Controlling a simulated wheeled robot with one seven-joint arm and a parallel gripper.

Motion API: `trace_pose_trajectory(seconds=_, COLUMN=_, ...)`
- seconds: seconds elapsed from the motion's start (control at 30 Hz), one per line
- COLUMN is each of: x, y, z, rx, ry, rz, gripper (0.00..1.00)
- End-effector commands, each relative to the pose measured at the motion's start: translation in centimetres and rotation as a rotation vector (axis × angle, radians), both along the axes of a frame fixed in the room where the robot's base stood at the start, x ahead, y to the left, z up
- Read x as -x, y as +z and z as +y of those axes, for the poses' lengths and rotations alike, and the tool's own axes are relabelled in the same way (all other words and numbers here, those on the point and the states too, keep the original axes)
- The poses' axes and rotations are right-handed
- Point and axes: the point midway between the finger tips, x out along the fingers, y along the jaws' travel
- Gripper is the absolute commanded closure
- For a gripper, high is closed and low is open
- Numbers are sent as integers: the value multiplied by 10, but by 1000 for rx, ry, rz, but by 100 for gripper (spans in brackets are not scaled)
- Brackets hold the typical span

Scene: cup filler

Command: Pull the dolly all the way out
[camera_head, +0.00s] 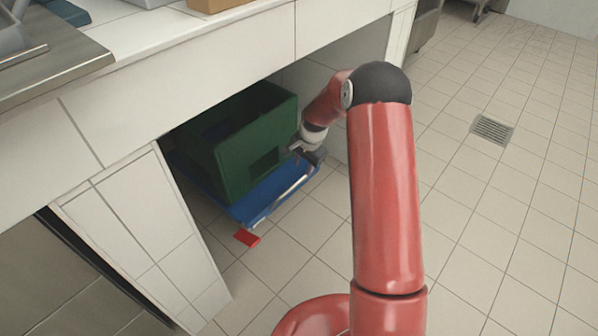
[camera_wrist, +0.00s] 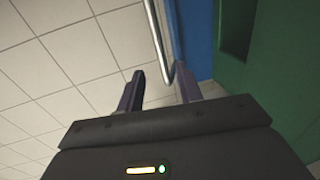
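The blue dolly (camera_head: 272,193) stands under the counter, partly in its shadow, with a green crate (camera_head: 232,160) on it. A thin metal handle bar (camera_head: 281,200) runs along the dolly's front edge. My gripper (camera_head: 304,153) is at the right end of the dolly, close to the bar. In the wrist view my gripper (camera_wrist: 160,90) is open, its two dark fingers apart. The bent metal bar (camera_wrist: 158,40) shows between the fingers, nearer the right one. I cannot tell whether a finger touches it. The blue dolly edge (camera_wrist: 195,38) and the green crate (camera_wrist: 285,75) lie to the right.
A red flat piece (camera_head: 247,238) lies on the floor by the dolly's near corner. The tiled counter support (camera_head: 145,225) stands left of the opening. A floor drain (camera_head: 491,130) is at the right. The tiled floor in front and to the right is mostly clear.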

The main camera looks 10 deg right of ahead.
Motion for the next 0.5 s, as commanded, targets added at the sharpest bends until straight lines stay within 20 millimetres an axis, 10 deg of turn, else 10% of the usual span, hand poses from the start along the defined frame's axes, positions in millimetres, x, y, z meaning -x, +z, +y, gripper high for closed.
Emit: trace_pose_trajectory(seconds=0.5, x=-11, y=-70, z=8, rx=-1, ry=-2, rz=2, gripper=64)
